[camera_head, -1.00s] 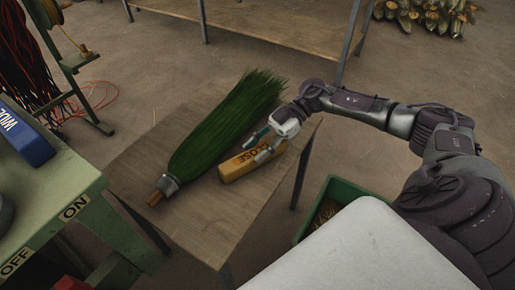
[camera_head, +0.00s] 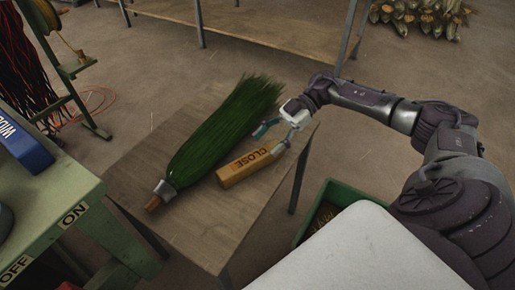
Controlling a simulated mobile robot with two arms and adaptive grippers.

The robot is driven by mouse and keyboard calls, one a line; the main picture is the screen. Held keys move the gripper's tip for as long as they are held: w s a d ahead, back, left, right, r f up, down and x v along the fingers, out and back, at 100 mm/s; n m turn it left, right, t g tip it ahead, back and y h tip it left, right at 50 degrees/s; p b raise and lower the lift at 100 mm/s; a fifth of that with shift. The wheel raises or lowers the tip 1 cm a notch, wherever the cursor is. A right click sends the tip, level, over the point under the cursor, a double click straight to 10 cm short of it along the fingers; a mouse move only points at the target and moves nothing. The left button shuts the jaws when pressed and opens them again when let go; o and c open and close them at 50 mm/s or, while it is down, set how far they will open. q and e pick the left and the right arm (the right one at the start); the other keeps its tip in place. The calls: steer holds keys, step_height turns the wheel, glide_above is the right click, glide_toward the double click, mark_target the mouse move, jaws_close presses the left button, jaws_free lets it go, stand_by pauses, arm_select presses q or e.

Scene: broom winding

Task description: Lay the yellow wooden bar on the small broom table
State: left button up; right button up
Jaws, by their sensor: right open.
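The yellow wooden bar (camera_head: 249,165), marked CLOSE, lies flat on the small broom table (camera_head: 215,232), to the right of the green broom (camera_head: 222,130). My right gripper (camera_head: 268,139) is just beyond the bar's far right end. Its fingers are spread apart with nothing between them, and one finger is close to the bar; I cannot tell whether it touches. My left gripper is not in view.
A green bench (camera_head: 45,215) with ON and OFF labels stands at the left, with a blue block (camera_head: 22,143) on it. A green crate (camera_head: 352,192) is right of the table. A larger table (camera_head: 250,22) stands behind.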

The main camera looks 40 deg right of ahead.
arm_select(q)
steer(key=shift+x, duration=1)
arm_select(e)
steer(key=v, duration=0.7)
